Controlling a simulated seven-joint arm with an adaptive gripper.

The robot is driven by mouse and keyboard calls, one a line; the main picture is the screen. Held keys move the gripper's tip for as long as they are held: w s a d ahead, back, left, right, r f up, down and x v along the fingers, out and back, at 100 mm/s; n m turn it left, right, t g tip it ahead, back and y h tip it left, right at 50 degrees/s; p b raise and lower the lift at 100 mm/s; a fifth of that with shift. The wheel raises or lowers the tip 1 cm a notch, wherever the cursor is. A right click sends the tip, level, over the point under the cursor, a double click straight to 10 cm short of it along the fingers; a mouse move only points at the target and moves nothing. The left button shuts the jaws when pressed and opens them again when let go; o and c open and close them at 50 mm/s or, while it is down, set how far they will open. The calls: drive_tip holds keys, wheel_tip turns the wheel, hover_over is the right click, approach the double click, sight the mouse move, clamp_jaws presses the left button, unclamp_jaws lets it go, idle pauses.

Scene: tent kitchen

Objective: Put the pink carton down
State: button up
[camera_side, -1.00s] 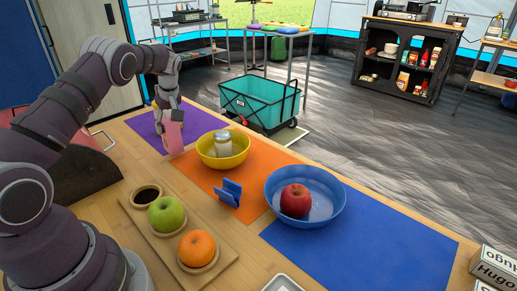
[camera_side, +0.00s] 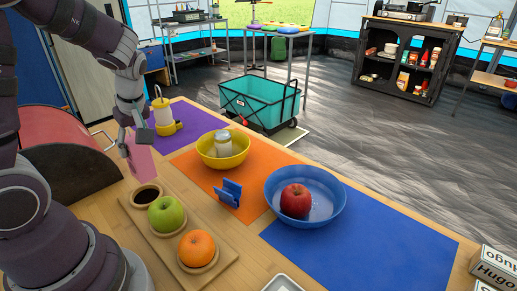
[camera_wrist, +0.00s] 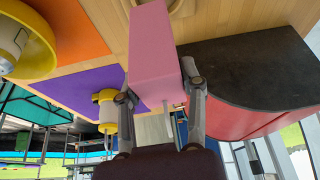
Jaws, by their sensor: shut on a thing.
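The pink carton (camera_side: 140,161) is held in my gripper (camera_side: 134,138), tilted. In the side view it is near the far end of the wooden holder, by the empty dark hole (camera_side: 147,194); I cannot tell whether it touches the table. In the wrist view the carton (camera_wrist: 152,50) reaches out between the two fingers of my gripper (camera_wrist: 160,92), which are shut on its sides.
The holder (camera_side: 222,252) has a green apple (camera_side: 166,213) and an orange (camera_side: 196,247). A yellow lantern (camera_side: 163,117) stands on the purple mat (camera_side: 200,118). A yellow bowl (camera_side: 238,160) and blue bowl (camera_side: 326,215) stand right. A dark-ended red bread box (camera_side: 68,178) is left.

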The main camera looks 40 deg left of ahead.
sight(135, 177)
drive_tip(key=r+n, duration=0.1)
drive_tip(key=s+r+n+g, duration=0.1)
drive_tip(key=r+n, duration=0.1)
drive_tip(key=shift+d, duration=0.1)
drive_tip(key=shift+n, duration=0.3)
wheel_tip(135, 177, down, 7)
drive_tip(key=shift+s+f, duration=0.15)
drive_tip(key=shift+f, duration=0.1)
drive_tip(key=o, duration=0.8)
drive_tip(key=shift+o, duration=0.2)
drive_tip(key=v, duration=1.2)
drive_tip(key=d+r+m+t+h, duration=0.1)
drive_tip(key=d+m+t+h, duration=0.1)
drive_tip(key=d+m, duration=0.4)
drive_tip(key=s+d+r+m+t+h, duration=0.1)
drive_tip(key=d+m+t, duration=0.4)
drive_tip(key=m, duration=1.1)
drive_tip(key=shift+s+d+h, duration=0.2)
drive_tip(key=shift+d+h, duration=0.3)
drive_tip(key=shift+h, duration=0.3)
